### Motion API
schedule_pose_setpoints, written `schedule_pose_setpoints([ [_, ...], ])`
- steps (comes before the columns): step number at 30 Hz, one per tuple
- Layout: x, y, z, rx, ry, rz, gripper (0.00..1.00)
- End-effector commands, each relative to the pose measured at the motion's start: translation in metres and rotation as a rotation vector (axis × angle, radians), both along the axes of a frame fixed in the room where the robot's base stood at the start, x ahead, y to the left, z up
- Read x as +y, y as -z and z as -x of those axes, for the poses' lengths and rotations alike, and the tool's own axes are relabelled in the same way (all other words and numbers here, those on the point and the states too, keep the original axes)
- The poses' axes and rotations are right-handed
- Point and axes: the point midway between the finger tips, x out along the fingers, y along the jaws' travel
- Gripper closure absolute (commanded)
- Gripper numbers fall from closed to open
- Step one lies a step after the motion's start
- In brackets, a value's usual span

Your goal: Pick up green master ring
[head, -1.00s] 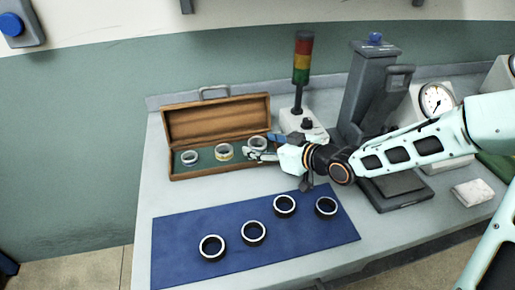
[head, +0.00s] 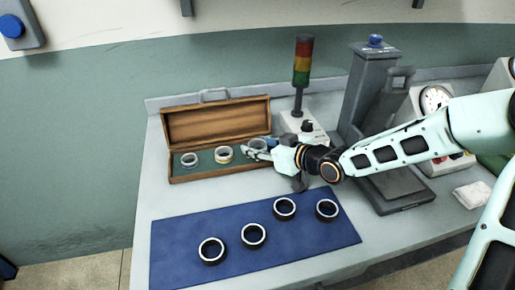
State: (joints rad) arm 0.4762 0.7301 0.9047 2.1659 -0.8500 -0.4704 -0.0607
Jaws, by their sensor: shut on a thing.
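An open wooden box (head: 216,122) holds three small metal rings on a green lining. The left ring (head: 189,160) is silver and the middle ring (head: 223,155) has a yellowish band. The right ring (head: 258,145) is partly hidden by my gripper (head: 254,153); its band colour is too small to tell, so I cannot say for sure which one is the green master ring. My gripper reaches in from the right over the box's front right corner and is shut on the right ring. I cannot tell whether that ring is lifted off the lining.
Several dark rings lie on a blue mat (head: 185,245) in front. A signal light (head: 302,62) on a grey control box stands behind my gripper. A tall grey device (head: 370,100) and a dial gauge (head: 434,98) stand to the right, with a white cloth (head: 472,195) in front.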

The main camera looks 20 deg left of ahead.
Motion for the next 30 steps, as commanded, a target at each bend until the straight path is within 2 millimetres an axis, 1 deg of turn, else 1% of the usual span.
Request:
schedule_pose_setpoints([
  [6,0.000,-0.002,0.000,-0.001,0.000,0.000,0.90],
  [10,0.000,-0.008,-0.001,-0.002,0.001,0.000,0.90],
  [13,0.000,-0.019,-0.001,-0.003,0.000,-0.001,0.90],
  [16,-0.001,-0.037,-0.001,-0.005,0.001,0.001,0.90],
  [19,-0.011,-0.055,0.012,-0.004,0.003,0.002,0.90],
  [21,-0.019,-0.073,0.023,-0.005,0.003,0.002,0.90],
  [25,-0.032,-0.101,0.042,-0.003,0.004,0.004,0.90],
  [26,-0.037,-0.101,0.049,0.000,0.004,0.005,0.90],
  [30,-0.054,-0.114,0.075,-0.001,0.003,0.004,0.90],
])
